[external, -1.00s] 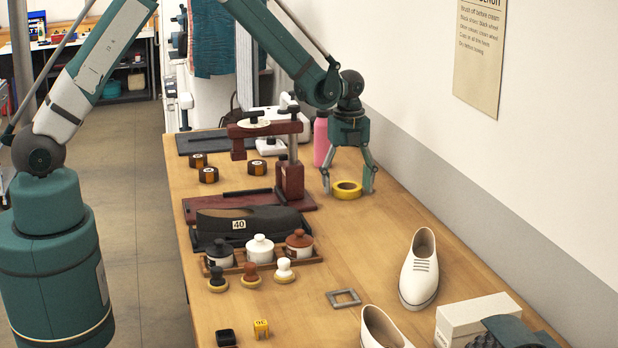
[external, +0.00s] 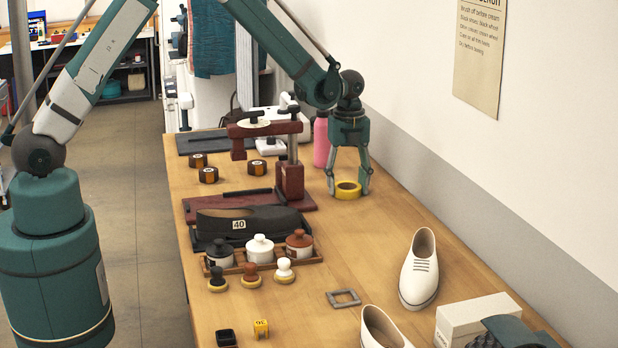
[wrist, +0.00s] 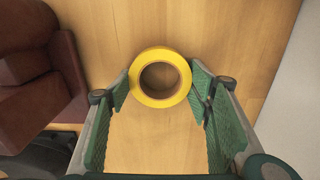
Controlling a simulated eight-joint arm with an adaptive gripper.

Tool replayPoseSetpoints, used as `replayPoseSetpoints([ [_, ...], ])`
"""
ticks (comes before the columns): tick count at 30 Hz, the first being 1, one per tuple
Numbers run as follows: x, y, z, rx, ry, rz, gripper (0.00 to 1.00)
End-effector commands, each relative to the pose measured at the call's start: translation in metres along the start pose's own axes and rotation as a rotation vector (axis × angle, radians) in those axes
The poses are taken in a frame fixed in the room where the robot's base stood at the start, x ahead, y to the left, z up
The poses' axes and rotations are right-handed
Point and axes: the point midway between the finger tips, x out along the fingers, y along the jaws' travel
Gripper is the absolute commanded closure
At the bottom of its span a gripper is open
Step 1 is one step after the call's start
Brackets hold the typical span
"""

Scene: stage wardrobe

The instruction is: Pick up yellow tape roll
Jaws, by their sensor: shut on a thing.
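The yellow tape roll (external: 348,190) lies flat on the wooden table, near its far right part by the wall. In the wrist view the tape roll (wrist: 160,53) shows as a yellow ring with the wood visible through its hole. My gripper (external: 348,189) points down over it, with one finger on each side. In the wrist view the gripper's green finger pads (wrist: 160,92) are shut on the roll's outer sides, near the fingertips. I see no clear gap between the roll and the table.
A dark red stand (external: 290,180) with a post and top arm is left of my gripper. A pink bottle (external: 321,142) stands just behind. The wall (external: 420,120) is close on the right. Table space in front of the roll is clear up to the white shoe (external: 420,270).

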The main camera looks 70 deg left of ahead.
Motion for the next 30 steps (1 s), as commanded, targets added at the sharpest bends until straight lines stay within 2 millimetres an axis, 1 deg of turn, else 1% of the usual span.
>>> replayPoseSetpoints([
  [5,-0.003,0.0,0.0,0.0,0.0,0.0,0.62],
  [11,-0.017,0.0,0.0,0.0,0.0,0.0,0.62],
  [14,-0.028,0.0,0.0,0.0,0.0,0.0,0.62],
  [24,-0.077,0.0,0.0,0.0,0.0,0.0,0.62],
  [30,-0.095,0.0,0.0,0.0,0.0,0.0,0.62],
])
